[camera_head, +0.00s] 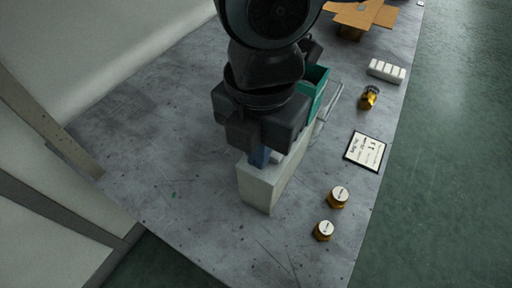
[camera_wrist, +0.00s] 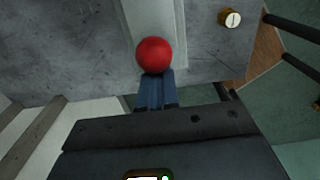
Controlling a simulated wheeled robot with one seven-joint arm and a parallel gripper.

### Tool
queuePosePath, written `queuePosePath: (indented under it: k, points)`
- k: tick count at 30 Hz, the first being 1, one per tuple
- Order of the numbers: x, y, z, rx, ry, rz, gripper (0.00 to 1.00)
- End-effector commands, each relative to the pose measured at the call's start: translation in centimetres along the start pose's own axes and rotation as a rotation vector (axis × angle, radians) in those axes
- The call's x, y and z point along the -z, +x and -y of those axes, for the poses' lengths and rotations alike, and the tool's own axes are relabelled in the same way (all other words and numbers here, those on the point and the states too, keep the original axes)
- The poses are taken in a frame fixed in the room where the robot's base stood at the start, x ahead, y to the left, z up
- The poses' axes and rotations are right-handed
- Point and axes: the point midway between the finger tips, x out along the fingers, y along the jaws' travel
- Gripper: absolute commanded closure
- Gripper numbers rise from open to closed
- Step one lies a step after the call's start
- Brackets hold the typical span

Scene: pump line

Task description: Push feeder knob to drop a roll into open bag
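The red round feeder knob (camera_wrist: 154,55) shows in the wrist view, just beyond my fingertips, above a pale feeder surface (camera_wrist: 152,18). My gripper (camera_wrist: 155,82) has its blue fingers side by side and looks shut. The fingertips reach the knob's near edge; I cannot tell whether they touch it. In the head view my arm hides the knob, and a blue finger of my gripper (camera_head: 260,157) shows over the pale feeder body (camera_head: 262,188). A green open-topped container (camera_head: 316,80) stands behind my wrist, partly hidden. I cannot make out the bag or a roll.
Two brass parts with white tops (camera_head: 338,197) lie right of the feeder. A printed card (camera_head: 365,151), another brass part (camera_head: 369,97), a white block row (camera_head: 386,70) and an open cardboard box (camera_head: 360,14) line the right side. The table's left part (camera_head: 150,130) is clear.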

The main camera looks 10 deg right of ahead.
Motion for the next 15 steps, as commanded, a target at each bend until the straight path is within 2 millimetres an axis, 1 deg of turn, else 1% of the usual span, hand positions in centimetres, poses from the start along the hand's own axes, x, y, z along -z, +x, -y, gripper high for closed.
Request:
queuePosePath:
  k: [15]
  points:
    - [-1.7, -0.1, 0.0, 0.0, 0.002, 0.0, 1.0]
